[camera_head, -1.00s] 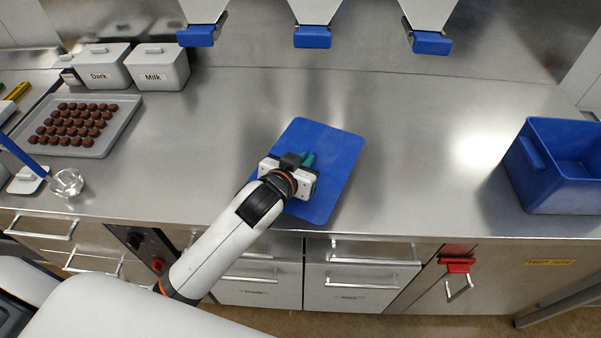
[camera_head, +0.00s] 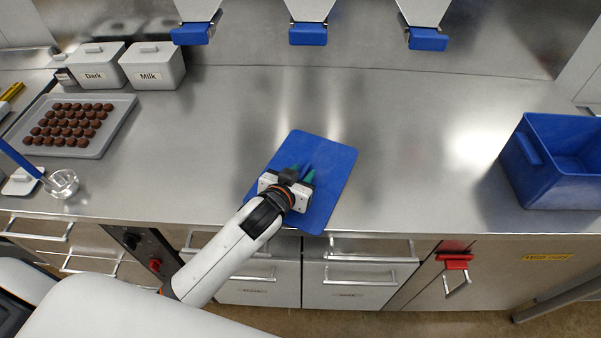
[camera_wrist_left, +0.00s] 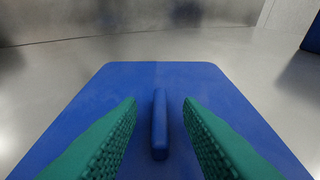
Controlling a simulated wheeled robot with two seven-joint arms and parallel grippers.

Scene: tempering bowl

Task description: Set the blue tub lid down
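The blue tub lid (camera_head: 331,170) is a flat blue rectangle at the front middle of the steel counter, its near edge about at the counter's front edge. It appears to lie flat on the counter. It also fills the middle of the left wrist view (camera_wrist_left: 213,95), with a thin upright blue handle (camera_wrist_left: 160,125) at its centre. My left gripper (camera_head: 302,174) is over the lid, its green fingers (camera_wrist_left: 160,100) spread either side of the handle with a gap on both sides. The blue tub (camera_head: 537,185) stands open at the right. My right gripper is not in view.
A grey tray (camera_head: 112,122) of chocolates and bins labelled Dark (camera_head: 97,70) and Milk (camera_head: 152,70) stand at the left. A glass bowl (camera_head: 63,183) is near the front left. Blue-tipped dispensers (camera_head: 308,36) hang overhead. The counter behind the lid is clear.

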